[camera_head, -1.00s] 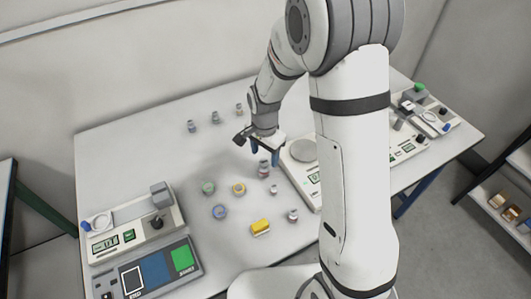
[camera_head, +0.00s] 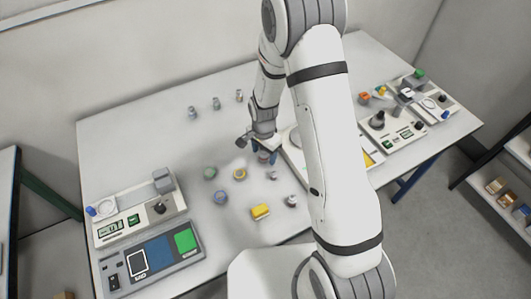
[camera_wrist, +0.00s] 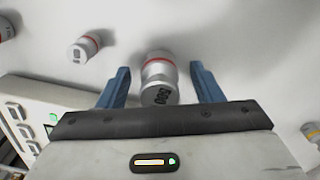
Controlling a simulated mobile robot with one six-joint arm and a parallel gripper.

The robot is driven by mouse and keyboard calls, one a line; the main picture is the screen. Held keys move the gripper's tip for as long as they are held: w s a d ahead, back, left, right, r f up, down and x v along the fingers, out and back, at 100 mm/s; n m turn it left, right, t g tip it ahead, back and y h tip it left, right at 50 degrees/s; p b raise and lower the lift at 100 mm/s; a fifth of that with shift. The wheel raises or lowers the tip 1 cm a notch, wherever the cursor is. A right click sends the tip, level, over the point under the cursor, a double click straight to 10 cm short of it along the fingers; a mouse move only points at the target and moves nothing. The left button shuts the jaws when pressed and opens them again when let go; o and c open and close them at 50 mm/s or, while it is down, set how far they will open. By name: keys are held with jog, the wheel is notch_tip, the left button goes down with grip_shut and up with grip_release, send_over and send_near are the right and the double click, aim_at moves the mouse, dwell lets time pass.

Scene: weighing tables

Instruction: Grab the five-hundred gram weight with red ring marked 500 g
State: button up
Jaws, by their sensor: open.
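The weight with a red ring (camera_wrist: 158,78) is a grey metal cylinder marked with a number that looks like 500. It stands between the two blue fingers of my gripper (camera_wrist: 160,88) in the wrist view, with a gap on each side. In the head view my gripper (camera_head: 265,152) is low over the table, and the weight (camera_head: 263,158) is partly hidden behind its fingers. My gripper is open and holds nothing.
In the head view a yellow block (camera_head: 260,212), a blue-topped piece (camera_head: 220,197) and a small weight (camera_head: 291,200) stand on the white table (camera_head: 130,140). A scale (camera_head: 140,220) is at the left.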

jog(key=shift+c, duration=0.4)
grip_shut()
